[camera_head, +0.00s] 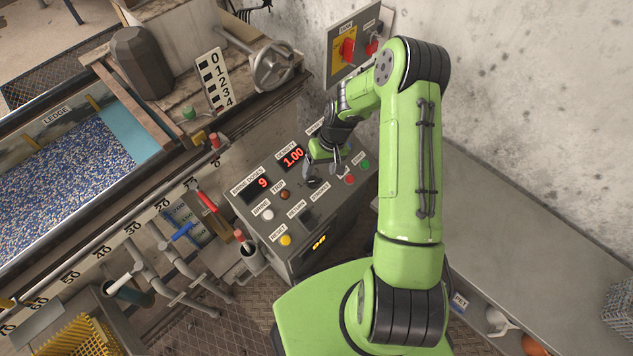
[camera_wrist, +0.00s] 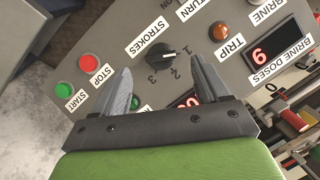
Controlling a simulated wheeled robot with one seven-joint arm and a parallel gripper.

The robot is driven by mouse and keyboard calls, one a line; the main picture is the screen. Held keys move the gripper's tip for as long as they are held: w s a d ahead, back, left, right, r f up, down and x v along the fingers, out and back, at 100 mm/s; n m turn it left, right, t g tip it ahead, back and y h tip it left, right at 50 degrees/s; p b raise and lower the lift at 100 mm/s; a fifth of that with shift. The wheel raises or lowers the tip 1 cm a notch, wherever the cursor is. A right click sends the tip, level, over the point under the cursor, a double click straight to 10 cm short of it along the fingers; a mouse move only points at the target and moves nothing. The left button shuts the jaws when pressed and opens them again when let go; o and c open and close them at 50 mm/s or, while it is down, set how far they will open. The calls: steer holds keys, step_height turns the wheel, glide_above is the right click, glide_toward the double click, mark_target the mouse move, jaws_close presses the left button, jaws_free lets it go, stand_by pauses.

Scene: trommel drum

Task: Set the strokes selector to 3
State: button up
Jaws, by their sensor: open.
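The strokes selector (camera_wrist: 160,54) is a black knob on the grey panel, beside the STROKES label (camera_wrist: 148,36) and the numerals 1, 2 and 3, in the wrist view. Its long ridge seems to lie toward the 1, but the pointer mark is too small to be sure. My gripper (camera_wrist: 160,66) is open and empty, its two grey fingers spread with the knob showing between and beyond their tips. I cannot tell whether they touch it. In the head view my gripper (camera_head: 326,168) hangs over the panel, close to the selector (camera_head: 313,182).
Red stop (camera_wrist: 88,63) and green start (camera_wrist: 64,90) buttons flank the selector. On the other side are the brown trip button (camera_wrist: 218,32) and brine doses display (camera_head: 262,184), reading 9. The density display (camera_head: 293,157) reads 1.00. A handwheel (camera_head: 273,65) stands behind.

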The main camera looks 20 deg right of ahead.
mark_target(316, 181)
steer(key=b+x, duration=0.1)
steer(key=x, duration=0.4)
steer(key=shift+f, duration=0.1)
steer(key=shift+c, duration=0.3)
steer(key=c, duration=1)
